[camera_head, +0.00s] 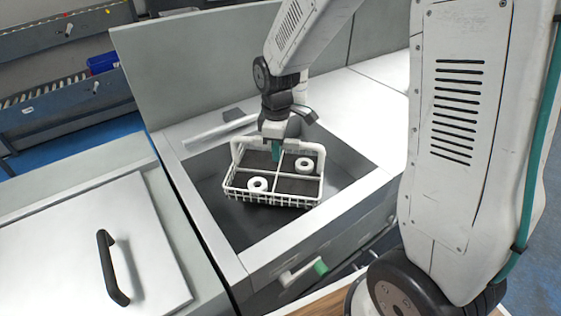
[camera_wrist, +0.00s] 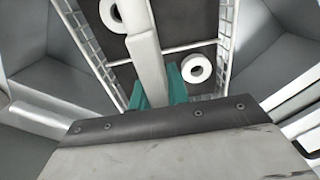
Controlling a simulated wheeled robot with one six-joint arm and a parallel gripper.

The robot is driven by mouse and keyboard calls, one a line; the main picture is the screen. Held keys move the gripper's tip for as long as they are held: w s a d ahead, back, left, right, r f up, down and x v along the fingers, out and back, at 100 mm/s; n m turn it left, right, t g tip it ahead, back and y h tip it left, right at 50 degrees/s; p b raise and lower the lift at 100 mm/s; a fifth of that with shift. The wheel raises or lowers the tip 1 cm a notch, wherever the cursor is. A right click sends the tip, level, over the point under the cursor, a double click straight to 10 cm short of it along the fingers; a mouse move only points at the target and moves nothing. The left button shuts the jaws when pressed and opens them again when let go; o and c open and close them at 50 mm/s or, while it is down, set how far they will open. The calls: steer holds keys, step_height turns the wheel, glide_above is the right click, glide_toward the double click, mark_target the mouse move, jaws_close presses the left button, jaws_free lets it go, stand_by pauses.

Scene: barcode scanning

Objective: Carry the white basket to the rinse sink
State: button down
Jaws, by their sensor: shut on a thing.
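The white basket (camera_head: 231,186) is a wire basket with a raised handle and a cross divider. It holds two white rings, one (camera_head: 258,184) at the front left and one (camera_head: 305,165) at the back right. My gripper (camera_head: 276,150) is shut on the basket's handle from above. In the wrist view the green fingertips (camera_wrist: 158,88) sit either side of the white handle bar (camera_wrist: 146,45). The basket is within the opening of the grey sink (camera_head: 240,230). I cannot tell whether it touches the sink floor.
A faucet (camera_head: 212,128) lies along the sink's back left edge. A lid with a black handle (camera_head: 112,267) covers the unit at left. A green-tipped valve lever (camera_head: 320,267) sticks out from the sink's front. A shelf with a blue bin (camera_head: 102,63) stands far left.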

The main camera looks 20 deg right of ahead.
mark_target(278, 173)
steer(key=shift+f, duration=2.7)
steer(key=c, duration=1.3)
jaws_free()
steer(key=shift+c, duration=0.2)
step_height(278, 173, up, 12)
steer(key=shift+s+d+r, duration=0.1)
steer(key=shift+r, duration=0.2)
steer(key=s+d+r+m, duration=0.1)
steer(key=s+r+m, duration=0.2)
steer(key=s, duration=0.5)
steer(key=s+d+r+m+t, duration=0.1)
steer(key=s+r+m, duration=0.2)
steer(key=s, duration=0.5)
steer(key=s+d+r+m, duration=0.1)
steer(key=s+r+m, duration=0.2)
steer(key=s+m, duration=0.2)
steer(key=s, duration=0.3)
steer(key=shift+d, duration=0.15)
